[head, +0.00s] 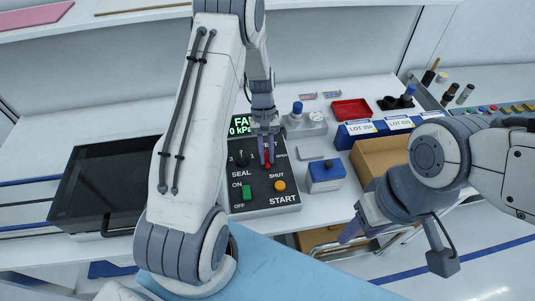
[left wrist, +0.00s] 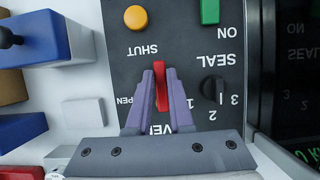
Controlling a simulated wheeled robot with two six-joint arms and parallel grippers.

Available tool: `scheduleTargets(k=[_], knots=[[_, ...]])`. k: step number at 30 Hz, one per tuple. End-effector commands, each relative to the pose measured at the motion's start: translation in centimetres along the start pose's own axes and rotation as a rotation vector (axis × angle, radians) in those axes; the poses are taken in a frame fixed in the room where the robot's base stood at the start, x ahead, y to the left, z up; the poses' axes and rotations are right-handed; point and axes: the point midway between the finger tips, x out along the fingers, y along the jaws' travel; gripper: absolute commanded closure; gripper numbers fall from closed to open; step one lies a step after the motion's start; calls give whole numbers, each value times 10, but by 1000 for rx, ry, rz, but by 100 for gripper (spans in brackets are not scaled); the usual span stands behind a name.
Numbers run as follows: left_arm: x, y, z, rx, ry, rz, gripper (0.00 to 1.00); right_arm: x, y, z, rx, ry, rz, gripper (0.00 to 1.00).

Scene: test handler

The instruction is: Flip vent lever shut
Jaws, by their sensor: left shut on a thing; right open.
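The dark control panel (head: 262,200) carries the red vent lever (head: 268,163), with OPEN and SHUT printed beside it. My left gripper (head: 266,160) reaches down over the panel and is shut on the lever. In the left wrist view, the lever (left wrist: 161,82) sits between the two purple fingers (left wrist: 161,85); its red end shows beyond the fingertips, on the side toward the SHUT label. The fingers partly cover the OPEN and VENT labels and hide the lever's base. My right gripper (head: 396,245) is open and empty, low at the right, apart from the panel.
The panel also has a black SEAL knob (left wrist: 213,88), a green switch (head: 247,192) and an orange button (head: 280,186). A blue box (head: 325,178), a red tray (head: 351,109) and a cardboard box (head: 375,158) stand to the right.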

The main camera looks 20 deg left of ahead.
Motion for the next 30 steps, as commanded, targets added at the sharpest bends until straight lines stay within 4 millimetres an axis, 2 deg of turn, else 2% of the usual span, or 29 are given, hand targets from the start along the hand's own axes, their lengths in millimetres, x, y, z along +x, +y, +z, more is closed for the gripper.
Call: scheduleTargets(k=[1,2,3,4,13,17,30], knots=[[-1,0,0,2,2,0,100,0,0,0,0,0,0,50],[-1,0,0,2,2,0,76,0,0,0,0,0,0,50],[-1,0,0,2,2,0,61,0,0,0,0,0,0,50],[-1,0,0,1,2,1,50,0,0,0,0,0,0,50],[-1,0,0,0,1,1,50,0,0,0,0,0,0,50],[-8,0,-2,0,4,3,50,3,0,0,0,0,0,50],[-88,1,-2,0,6,3,50,22,2,1,-1,0,0,50]])
